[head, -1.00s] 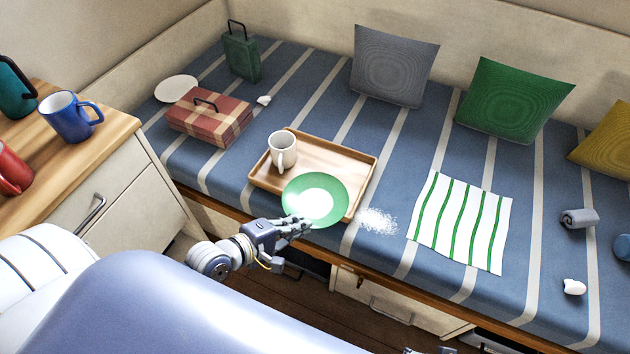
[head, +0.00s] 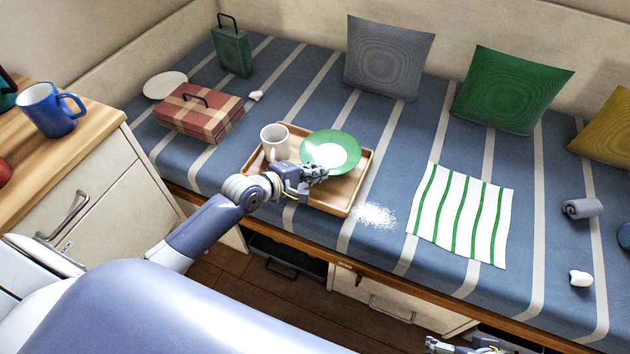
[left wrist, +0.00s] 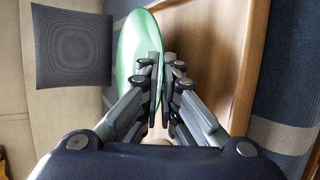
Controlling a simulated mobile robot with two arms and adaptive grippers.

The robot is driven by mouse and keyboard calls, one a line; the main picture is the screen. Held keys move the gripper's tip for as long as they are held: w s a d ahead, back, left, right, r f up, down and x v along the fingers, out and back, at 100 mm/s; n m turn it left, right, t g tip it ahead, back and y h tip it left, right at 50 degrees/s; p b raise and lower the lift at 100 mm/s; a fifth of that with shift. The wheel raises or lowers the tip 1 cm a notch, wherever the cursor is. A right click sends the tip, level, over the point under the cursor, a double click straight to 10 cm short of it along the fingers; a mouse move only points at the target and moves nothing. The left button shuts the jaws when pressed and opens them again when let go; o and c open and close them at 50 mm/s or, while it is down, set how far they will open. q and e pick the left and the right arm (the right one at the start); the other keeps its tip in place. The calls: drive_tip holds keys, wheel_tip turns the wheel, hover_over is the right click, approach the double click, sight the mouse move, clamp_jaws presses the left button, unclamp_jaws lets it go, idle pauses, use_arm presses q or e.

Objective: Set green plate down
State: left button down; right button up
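The green plate (head: 345,139) with a white centre is at the far right part of the wooden tray (head: 338,205). My left gripper (head: 314,172) is at the plate's near rim. In the left wrist view the plate (left wrist: 136,38) shows edge-on between and beside the nearly closed fingers (left wrist: 161,62), with the tray (left wrist: 205,45) behind it. The fingers are shut on its rim. I cannot tell whether the plate touches the tray. My right gripper (head: 468,346) only just shows at the bottom edge; its fingers are not clear.
A white mug (head: 274,140) stands on the tray, left of the plate. White crumbs (head: 375,215) lie right of the tray, near a striped cloth (head: 460,213). A plaid box (head: 199,113) and a white plate (head: 164,85) are at the left. Bench space behind the tray is clear.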

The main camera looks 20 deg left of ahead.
sight(315, 188)
use_arm(q)
wheel_tip(315, 188, down, 3)
drive_tip(key=shift+r+b, duration=0.2)
drive_tip(key=shift+b, duration=0.4)
drive_tip(key=shift+f, duration=0.3)
drive_tip(key=shift+r, duration=0.1)
use_arm(e)
drive_tip(key=shift+s+r, duration=0.1)
drive_tip(key=shift+s, duration=0.15)
use_arm(q)
drive_tip(key=c, duration=2.3)
unclamp_jaws()
drive_tip(key=shift+f, duration=0.2)
drive_tip(key=shift+o, duration=1.1)
